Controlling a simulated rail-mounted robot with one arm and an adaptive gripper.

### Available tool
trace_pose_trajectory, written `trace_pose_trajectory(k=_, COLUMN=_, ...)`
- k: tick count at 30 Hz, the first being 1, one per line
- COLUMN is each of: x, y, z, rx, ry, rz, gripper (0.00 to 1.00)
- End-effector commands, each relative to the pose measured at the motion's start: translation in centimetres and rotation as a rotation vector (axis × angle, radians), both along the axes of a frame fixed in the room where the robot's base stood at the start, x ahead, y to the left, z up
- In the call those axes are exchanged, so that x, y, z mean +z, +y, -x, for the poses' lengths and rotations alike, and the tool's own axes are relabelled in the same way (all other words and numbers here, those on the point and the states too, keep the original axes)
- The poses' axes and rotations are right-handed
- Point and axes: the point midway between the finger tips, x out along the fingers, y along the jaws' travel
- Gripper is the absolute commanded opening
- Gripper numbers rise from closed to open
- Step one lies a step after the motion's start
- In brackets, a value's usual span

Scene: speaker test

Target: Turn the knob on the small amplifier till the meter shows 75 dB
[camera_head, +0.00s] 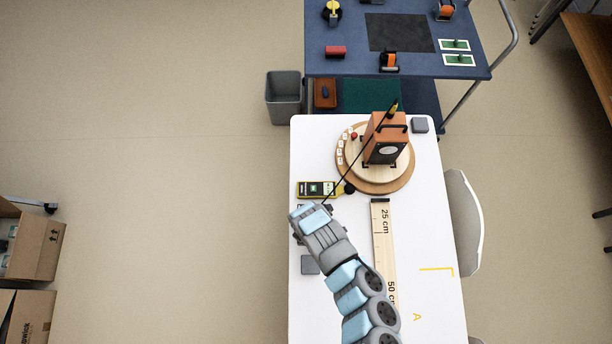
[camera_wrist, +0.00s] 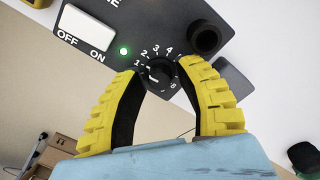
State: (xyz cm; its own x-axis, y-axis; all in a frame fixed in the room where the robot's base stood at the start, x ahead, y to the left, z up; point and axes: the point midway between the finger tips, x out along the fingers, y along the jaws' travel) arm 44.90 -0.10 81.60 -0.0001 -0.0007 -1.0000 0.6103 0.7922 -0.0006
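The small amplifier's dark panel (camera_wrist: 112,38) fills the upper part of the wrist view, with a white OFF/ON switch (camera_wrist: 88,27) and a lit green lamp (camera_wrist: 124,50). Its round black knob (camera_wrist: 160,74) has a number scale; the white pointer is on its left side, near the low numbers. My gripper (camera_wrist: 163,67) has its two yellow fingers apart, one on each side of the knob. I cannot tell whether they touch it. In the head view my arm hides most of the amplifier. The yellow meter (camera_head: 317,188) lies beyond my wrist; its reading is too small to read.
A wooden speaker (camera_head: 385,140) stands on a round turntable (camera_head: 372,187) on the white table (camera_head: 428,220). A ruler board (camera_head: 383,235) lies right of my arm. Dark grey blocks (camera_head: 310,265) (camera_head: 419,125) sit on the table. A bin (camera_head: 284,98) stands beyond.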

Motion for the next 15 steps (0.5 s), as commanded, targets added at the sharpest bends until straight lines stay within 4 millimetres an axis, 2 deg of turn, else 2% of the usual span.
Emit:
trace_pose_trajectory(k=11, x=-0.33, y=0.02, z=0.0, rx=0.001, ry=-0.001, rz=-0.001, gripper=0.35)
trace_pose_trajectory(k=12, x=-0.33, y=0.03, z=0.0, rx=0.001, ry=-0.001, rz=-0.001, gripper=0.3)
trace_pose_trajectory(k=15, x=-0.33, y=0.01, z=0.0, rx=0.001, ry=-0.001, rz=-0.001, gripper=0.01)
